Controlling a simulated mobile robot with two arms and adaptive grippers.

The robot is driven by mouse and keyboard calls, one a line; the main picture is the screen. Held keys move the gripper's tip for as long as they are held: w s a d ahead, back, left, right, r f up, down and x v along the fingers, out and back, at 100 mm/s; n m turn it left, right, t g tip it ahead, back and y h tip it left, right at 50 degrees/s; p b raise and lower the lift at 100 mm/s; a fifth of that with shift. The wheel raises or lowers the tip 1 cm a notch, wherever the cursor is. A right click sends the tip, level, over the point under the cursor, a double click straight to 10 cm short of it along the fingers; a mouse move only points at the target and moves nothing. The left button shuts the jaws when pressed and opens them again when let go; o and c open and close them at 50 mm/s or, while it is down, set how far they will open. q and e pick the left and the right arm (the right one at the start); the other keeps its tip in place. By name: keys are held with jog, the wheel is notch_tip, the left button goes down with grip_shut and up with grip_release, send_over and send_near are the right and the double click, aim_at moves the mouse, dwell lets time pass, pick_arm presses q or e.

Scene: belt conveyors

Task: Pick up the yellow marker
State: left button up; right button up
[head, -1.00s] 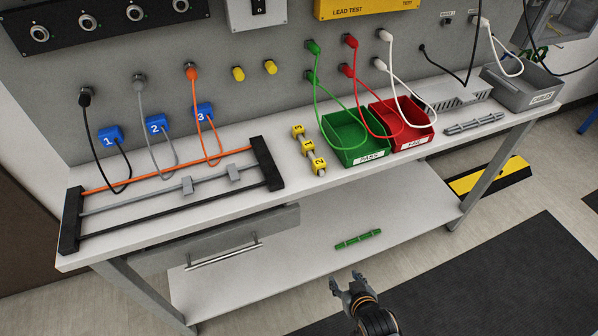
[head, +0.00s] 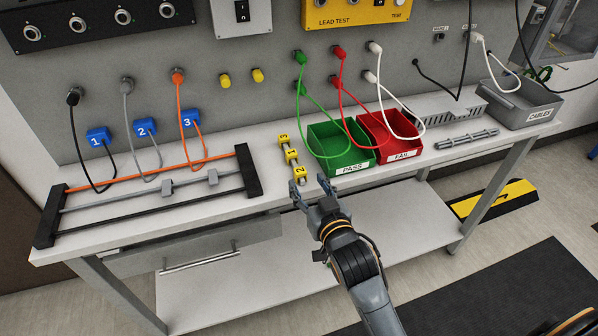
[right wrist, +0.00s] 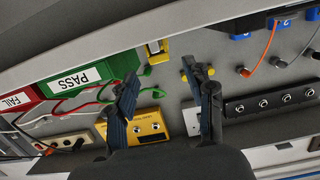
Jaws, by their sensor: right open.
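Three yellow number markers stand in a row on a thin strip on the bench: marker 3 (head: 284,138) at the back, marker 1 (head: 291,155) in the middle and marker 2 (head: 299,172) nearest the front edge. Which one the task means is not clear. My right gripper (head: 313,197) is open and empty at the bench's front edge, just in front of marker 2. In the right wrist view the open fingers (right wrist: 166,86) show with a yellow marker (right wrist: 155,48) beyond, between them in the picture. My left gripper is not in view.
The green PASS bin (head: 348,171) and red FAIL bin (head: 403,153) stand just right of the markers, with cables hanging into them. A black-ended rack (head: 249,172) stands to the left. The bench's front strip near the markers is narrow.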

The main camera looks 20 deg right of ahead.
aim_at(302, 175)
jog(key=w, duration=0.3)
jog(key=w+f+p, duration=0.1)
jog(key=w, duration=0.2)
jog(key=shift+w+a+f, duration=0.1)
jog(key=shift+w, duration=0.1)
jog(key=c, duration=0.9)
